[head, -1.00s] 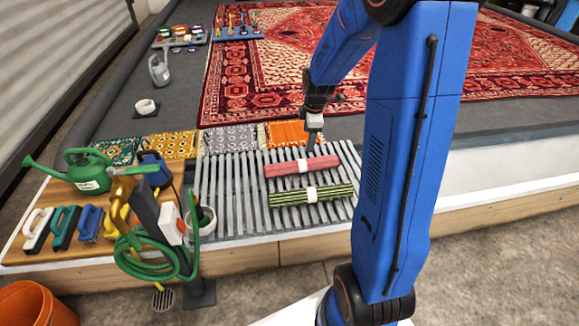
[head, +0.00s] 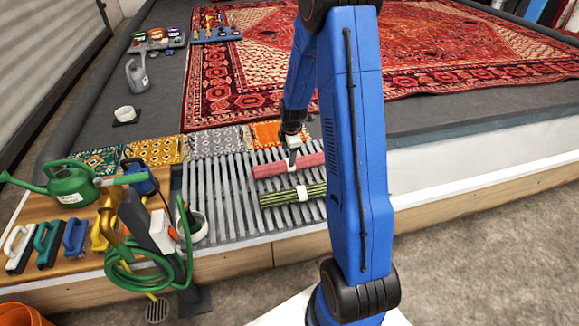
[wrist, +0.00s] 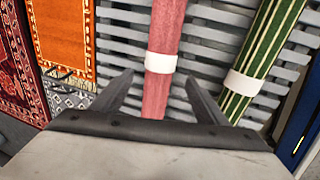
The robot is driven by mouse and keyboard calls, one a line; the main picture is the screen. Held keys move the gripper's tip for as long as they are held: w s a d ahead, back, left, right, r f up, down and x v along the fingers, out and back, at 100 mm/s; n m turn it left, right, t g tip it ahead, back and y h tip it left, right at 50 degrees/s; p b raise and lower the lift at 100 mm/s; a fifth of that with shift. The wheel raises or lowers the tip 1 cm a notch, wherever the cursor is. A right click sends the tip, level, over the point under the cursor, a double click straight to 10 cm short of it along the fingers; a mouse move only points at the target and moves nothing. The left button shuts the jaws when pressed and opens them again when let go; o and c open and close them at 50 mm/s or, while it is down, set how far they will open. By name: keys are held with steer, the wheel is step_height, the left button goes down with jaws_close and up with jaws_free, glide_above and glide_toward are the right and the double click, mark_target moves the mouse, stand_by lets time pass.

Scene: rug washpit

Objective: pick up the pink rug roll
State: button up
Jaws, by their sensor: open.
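The pink rug roll (head: 272,169) lies on the grey slatted rack (head: 223,190), with a white band around its middle. In the wrist view the pink rug roll (wrist: 165,65) runs between the two fingers of my gripper (wrist: 160,92), with a gap on each side. My gripper (head: 292,160) is open and sits at the roll's white band in the head view. I cannot tell how far down the fingers reach. The fingers and arm hide a little of the roll's right part.
A green striped roll (head: 285,196) lies on the rack in front of the pink one. A green watering can (head: 70,184), brushes (head: 48,242) and a hose stand (head: 150,250) are to the left.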

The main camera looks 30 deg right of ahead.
steer(key=shift+x, duration=3.95)
steer(key=shift+d, duration=0.2)
steer(key=c, duration=1.5)
